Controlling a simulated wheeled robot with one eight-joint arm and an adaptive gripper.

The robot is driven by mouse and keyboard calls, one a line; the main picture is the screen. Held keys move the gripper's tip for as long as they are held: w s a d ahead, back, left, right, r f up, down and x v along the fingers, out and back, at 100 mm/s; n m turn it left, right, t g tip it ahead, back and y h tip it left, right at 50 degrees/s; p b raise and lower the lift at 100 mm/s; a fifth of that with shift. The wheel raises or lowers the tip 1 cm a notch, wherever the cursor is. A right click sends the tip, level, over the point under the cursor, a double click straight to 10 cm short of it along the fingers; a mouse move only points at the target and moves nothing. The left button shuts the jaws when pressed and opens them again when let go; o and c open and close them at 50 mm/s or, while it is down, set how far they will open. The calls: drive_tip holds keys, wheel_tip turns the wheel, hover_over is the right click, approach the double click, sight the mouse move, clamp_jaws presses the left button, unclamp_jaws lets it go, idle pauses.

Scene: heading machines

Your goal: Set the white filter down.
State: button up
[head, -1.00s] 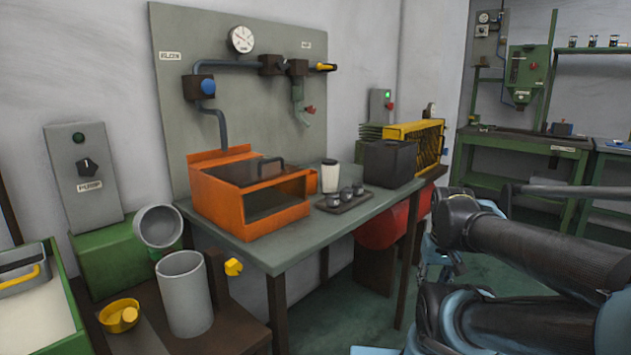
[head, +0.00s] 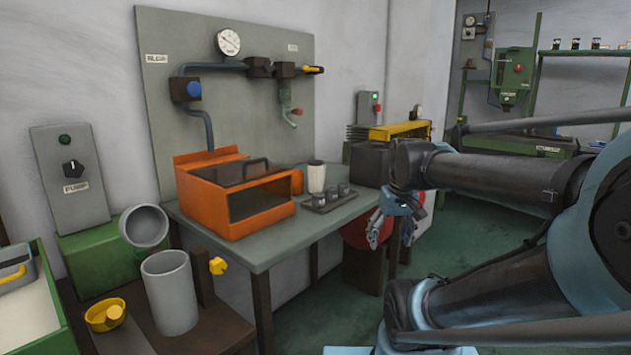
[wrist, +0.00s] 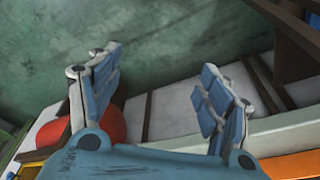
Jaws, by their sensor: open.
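The white filter (head: 316,176), a small pale upright cylinder, stands on the grey bench (head: 268,240), just behind a dark tray (head: 320,206) of small grey cups. My gripper (head: 391,235) hangs past the right front edge of the bench, to the right of the filter and lower in the picture. In the wrist view my gripper (wrist: 160,65) has its blue-padded fingers wide apart with nothing between them. The filter is not seen in the wrist view.
An orange open-fronted box (head: 236,192) stands left of the filter. A dark box (head: 369,166) and a yellow guard (head: 400,130) are to the right, partly behind my arm. A red rounded object (head: 356,233) is below the bench. A grey cylinder (head: 170,290) stands front left.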

drive_tip(key=w+a+r+n+y, duration=0.1)
drive_tip(key=w+a+r+n, duration=0.15)
drive_tip(key=w+r, duration=0.5)
drive_tip(key=w+a+r+n, duration=0.1)
drive_tip(key=w+a+r, duration=0.3)
drive_tip(key=w+r, duration=0.35)
drive_tip(key=n+y, duration=0.2)
drive_tip(key=n, duration=0.3)
approach(316, 161)
drive_tip(key=x, duration=0.5)
drive_tip(key=shift+s+a, duration=0.1)
drive_tip(key=shift+a, duration=0.3)
drive_tip(key=shift+d+x, duration=0.2)
drive_tip(key=shift+x, duration=1.2)
drive_tip(key=shift+d+x, duration=0.2)
drive_tip(key=shift+x, duration=1.25)
drive_tip(key=shift+f, duration=0.15)
drive_tip(key=c, duration=1.6)
